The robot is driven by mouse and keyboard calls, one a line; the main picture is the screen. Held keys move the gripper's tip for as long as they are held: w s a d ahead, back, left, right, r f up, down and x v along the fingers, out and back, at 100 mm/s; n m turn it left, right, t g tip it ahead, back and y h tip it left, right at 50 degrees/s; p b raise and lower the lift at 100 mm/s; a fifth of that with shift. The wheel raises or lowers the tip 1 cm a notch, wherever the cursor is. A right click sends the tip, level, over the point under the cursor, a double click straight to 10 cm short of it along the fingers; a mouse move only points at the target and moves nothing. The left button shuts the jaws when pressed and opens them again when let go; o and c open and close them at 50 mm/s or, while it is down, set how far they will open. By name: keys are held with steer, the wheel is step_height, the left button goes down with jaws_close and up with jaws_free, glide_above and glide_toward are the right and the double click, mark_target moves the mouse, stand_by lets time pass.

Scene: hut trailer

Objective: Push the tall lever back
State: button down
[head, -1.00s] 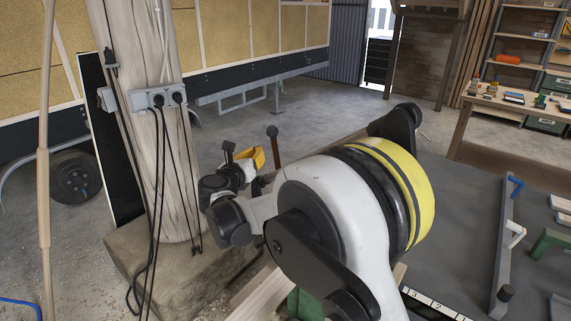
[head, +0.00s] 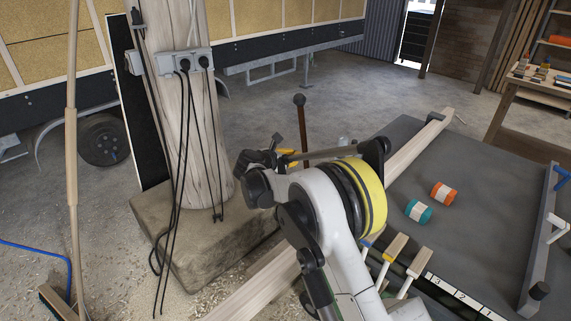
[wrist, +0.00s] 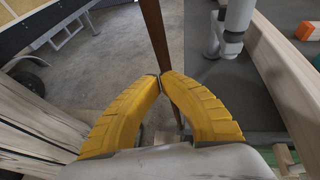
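The tall lever (head: 302,123) is a brown shaft with a dark round knob, standing nearly upright beyond my arm. Its lower part is hidden in the head view. In the wrist view the lever's shaft (wrist: 154,35) runs down from the top edge, passes behind the right finger near its tip, and shows again between the fingers. My gripper (wrist: 160,79) has yellow ribbed fingers with their tips together and nothing clearly held between them. It is right at the shaft, but I cannot tell whether they touch. In the head view the gripper is mostly hidden by my arm.
A wooden post (head: 182,125) with sockets and hanging cables stands left on a stone base (head: 190,245). A grey upright part (wrist: 236,22) is right of the lever. A dark bench (head: 400,155) holds teal (head: 418,211) and orange (head: 443,194) rolls. A wooden beam (head: 425,140) edges it.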

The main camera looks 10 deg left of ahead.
steer(key=shift+w+d+r+b, duration=0.15)
steer(key=shift+w+d, duration=0.15)
steer(key=shift+w, duration=0.25)
steer(key=shift+w+d+r+b, duration=0.15)
steer(key=shift+w+d, duration=0.15)
steer(key=shift+w, duration=0.25)
